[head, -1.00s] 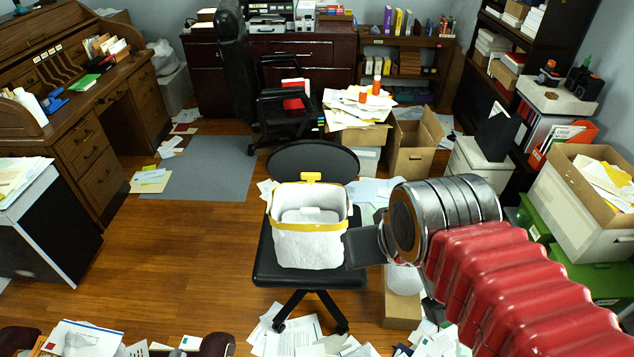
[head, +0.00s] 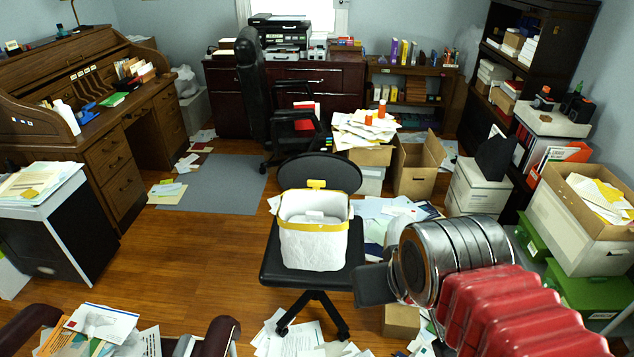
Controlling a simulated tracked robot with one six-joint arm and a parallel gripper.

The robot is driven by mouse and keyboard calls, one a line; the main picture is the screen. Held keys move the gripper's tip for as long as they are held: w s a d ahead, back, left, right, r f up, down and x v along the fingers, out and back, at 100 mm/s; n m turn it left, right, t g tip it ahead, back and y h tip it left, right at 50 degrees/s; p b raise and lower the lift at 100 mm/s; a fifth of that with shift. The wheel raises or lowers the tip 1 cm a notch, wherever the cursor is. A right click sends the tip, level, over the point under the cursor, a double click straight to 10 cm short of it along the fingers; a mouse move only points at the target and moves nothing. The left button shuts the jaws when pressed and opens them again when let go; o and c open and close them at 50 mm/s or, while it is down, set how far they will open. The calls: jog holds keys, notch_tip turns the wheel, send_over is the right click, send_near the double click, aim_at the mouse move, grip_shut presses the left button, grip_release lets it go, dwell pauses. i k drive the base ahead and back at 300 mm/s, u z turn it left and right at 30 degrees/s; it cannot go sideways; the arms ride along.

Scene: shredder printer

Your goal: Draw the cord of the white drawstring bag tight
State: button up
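The white drawstring bag (head: 314,246) stands upright on the seat of a black swivel chair (head: 278,268). Its mouth is open, and a yellow cord band (head: 300,225) runs around the rim. A yellow tab (head: 316,184) stands up at the back of the rim. Something whitish shows inside, too unclear to name. My gripper (head: 376,285) is just right of the bag and seat in the picture, at the end of my red-sleeved arm. Only a dark flat part of it shows, apart from the bag in the picture. Its fingertips cannot be made out.
Papers (head: 290,335) litter the floor around the chair. An open cardboard box (head: 418,165) and a paper pile (head: 362,128) stand behind it. White storage boxes (head: 480,185) are at the right. Bare wooden floor (head: 190,250) lies to the left.

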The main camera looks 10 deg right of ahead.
aim_at(316, 184)
jog(key=z, duration=1.9)
jog(key=i, duration=1.2)
jog(key=u, duration=1.3)
